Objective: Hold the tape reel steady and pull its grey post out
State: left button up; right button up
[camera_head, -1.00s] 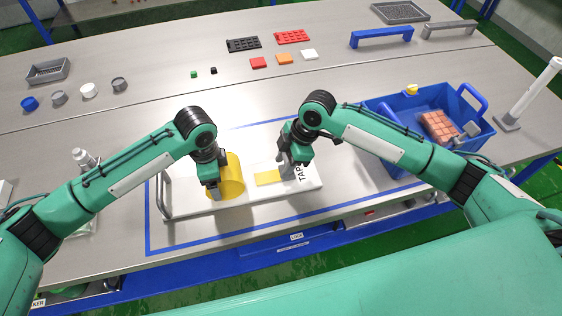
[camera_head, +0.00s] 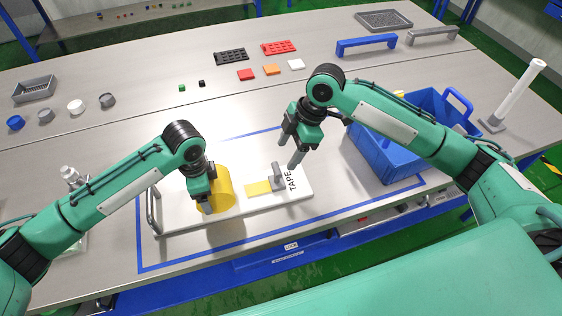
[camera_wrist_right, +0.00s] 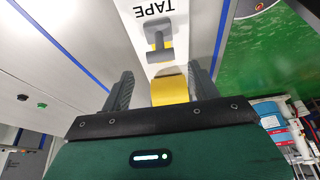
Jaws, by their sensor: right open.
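I cannot tell whether this is the post; no other post shows at the reel. My left gripper (camera_head: 205,204) is at the reel's near left side and partly covers it; its grip is unclear. My right gripper (camera_head: 291,152) is open and empty, above and right of the grey piece.
A blue crate (camera_head: 395,166) stands right of the board, partly behind my right arm. Behind are black and red trays, small coloured blocks and two bar handles. Several round caps and a grey tray (camera_head: 36,89) are at left.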

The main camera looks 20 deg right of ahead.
jog(key=v, duration=0.2)
jog(key=shift+d+r, duration=0.15)
jog(key=shift+r, duration=0.15)
pick_arm(q)
jog(key=o, duration=1.6)
jog(key=shift+o, duration=0.2)
jog(key=shift+r, duration=0.15)
